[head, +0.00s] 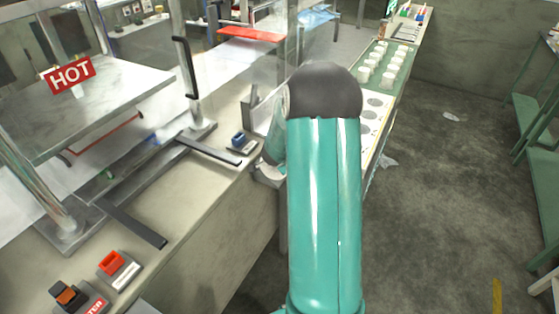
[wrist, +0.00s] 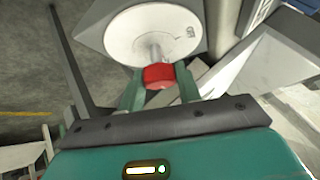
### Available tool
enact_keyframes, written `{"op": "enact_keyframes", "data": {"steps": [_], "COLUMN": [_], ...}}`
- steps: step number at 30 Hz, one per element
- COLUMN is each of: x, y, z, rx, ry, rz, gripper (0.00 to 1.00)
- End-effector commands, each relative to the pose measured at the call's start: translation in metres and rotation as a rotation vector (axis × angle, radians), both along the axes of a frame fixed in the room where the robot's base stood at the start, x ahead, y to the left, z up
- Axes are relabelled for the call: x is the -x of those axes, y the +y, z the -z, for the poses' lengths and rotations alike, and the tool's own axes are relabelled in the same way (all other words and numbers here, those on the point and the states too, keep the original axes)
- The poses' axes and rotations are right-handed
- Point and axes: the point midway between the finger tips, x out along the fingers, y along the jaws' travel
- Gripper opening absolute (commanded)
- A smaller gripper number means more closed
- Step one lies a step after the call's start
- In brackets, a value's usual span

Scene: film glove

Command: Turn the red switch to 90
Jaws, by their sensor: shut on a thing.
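The red switch (wrist: 159,74) is a short red knob on a thin metal stem, in the middle of the wrist view. Behind it is a round white dial (wrist: 130,38) on a grey plate, with small dark marks near its right edge that I cannot read. My gripper (wrist: 160,82) has one teal finger on each side of the red knob and is shut on it. In the head view my teal arm hides the gripper and the switch. The angle of the switch cannot be read.
In the head view a press with a HOT sign (head: 69,75) stands at the left. A blue rocker switch (head: 243,143) and an orange-red one (head: 119,268) are on the bench. A green tray with white cups (head: 375,64) lies beyond my arm. Floor (head: 440,200) at the right is mostly clear.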

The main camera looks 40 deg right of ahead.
Motion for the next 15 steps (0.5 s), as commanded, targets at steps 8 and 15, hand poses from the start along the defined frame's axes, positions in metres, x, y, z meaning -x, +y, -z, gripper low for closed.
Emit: {"op": "enact_keyframes", "data": {"steps": [8,15], "x": [-0.0018,-0.0017], "y": [0.0019,0.002], "z": [0.0001,0.0005], "rx": [-0.006,-0.006], "ry": [-0.001,-0.001], "rz": [0.002,0.001], "gripper": [0.11,0.45]}}
